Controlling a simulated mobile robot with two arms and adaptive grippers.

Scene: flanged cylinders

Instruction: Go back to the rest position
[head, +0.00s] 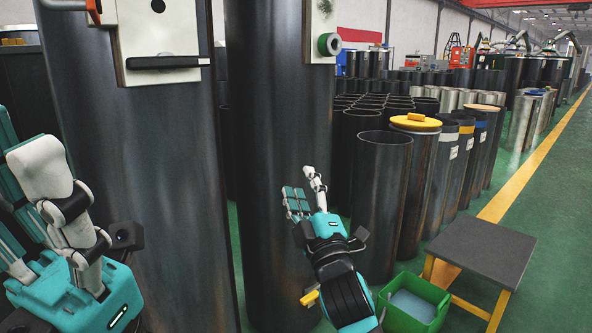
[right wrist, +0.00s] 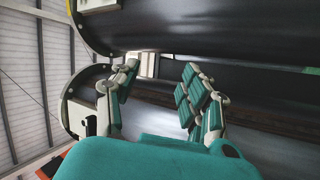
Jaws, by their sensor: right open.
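My right gripper (head: 302,185) is open, in front of the second tall dark cylinder (head: 265,120) in the head view. Its spread teal-padded fingers also show in the right wrist view (right wrist: 160,78), with nothing between them. My left gripper (head: 35,180) is at the left edge of the head view, in front of the nearest tall dark cylinder (head: 150,190). Its fingers are partly cut off by the frame, and I cannot tell how far apart they are. I see nothing held in it.
A white panel (head: 150,28) with a black bar is on the nearest cylinder. A green crate (head: 440,300) and a low grey-topped table (head: 480,248) stand at the lower right. Several dark cylinders (head: 380,180) stand behind. Green floor (head: 540,210) is clear at the right.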

